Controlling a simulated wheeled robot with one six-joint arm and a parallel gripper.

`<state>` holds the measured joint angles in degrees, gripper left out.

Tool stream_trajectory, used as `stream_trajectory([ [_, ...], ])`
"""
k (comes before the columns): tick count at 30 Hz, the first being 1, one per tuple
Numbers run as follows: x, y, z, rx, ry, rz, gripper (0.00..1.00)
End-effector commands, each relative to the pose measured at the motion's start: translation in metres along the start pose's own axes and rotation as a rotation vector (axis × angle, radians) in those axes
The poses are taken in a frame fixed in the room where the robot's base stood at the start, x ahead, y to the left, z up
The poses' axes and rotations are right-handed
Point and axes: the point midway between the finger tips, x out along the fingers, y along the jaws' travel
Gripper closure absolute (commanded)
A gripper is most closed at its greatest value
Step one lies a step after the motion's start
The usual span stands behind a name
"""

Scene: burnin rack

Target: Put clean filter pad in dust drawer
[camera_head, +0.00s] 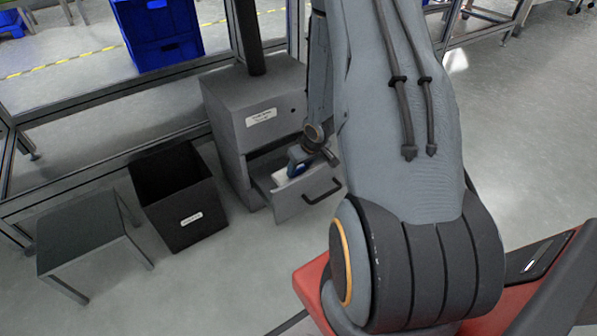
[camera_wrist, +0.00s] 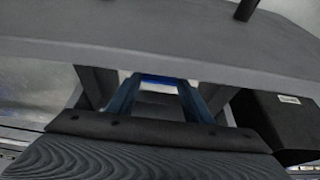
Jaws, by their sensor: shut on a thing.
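The dust drawer (camera_head: 312,198) is pulled out of the lower front of a grey cabinet (camera_head: 262,100). The white filter pad (camera_head: 282,178) shows at the drawer's open top, partly hidden by my gripper (camera_head: 296,162). My gripper reaches down at the drawer and is shut on the pad. In the wrist view my gripper's blue fingers (camera_wrist: 160,98) stand either side of a narrow gap, with a blue and pale strip between their tips. Whether the pad touches the drawer floor cannot be told.
A black open bin (camera_head: 182,195) with a white label stands left of the cabinet; it also shows in the wrist view (camera_wrist: 280,125). A low grey table (camera_head: 80,238) stands further left. Blue crates (camera_head: 160,30) are behind the frame. The floor before the drawer is clear.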

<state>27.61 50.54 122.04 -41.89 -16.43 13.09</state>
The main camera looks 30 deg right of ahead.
Motion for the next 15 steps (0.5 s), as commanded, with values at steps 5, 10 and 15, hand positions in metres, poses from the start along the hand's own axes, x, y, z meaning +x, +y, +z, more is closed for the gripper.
stream_trajectory([
  [5,0.0047,0.0003,0.0016,-0.001,0.001,0.001,0.87],
  [10,0.0052,0.0003,0.0020,-0.001,0.001,0.001,0.87],
  [15,0.0072,0.0004,0.0027,-0.001,0.001,0.001,0.42],
])
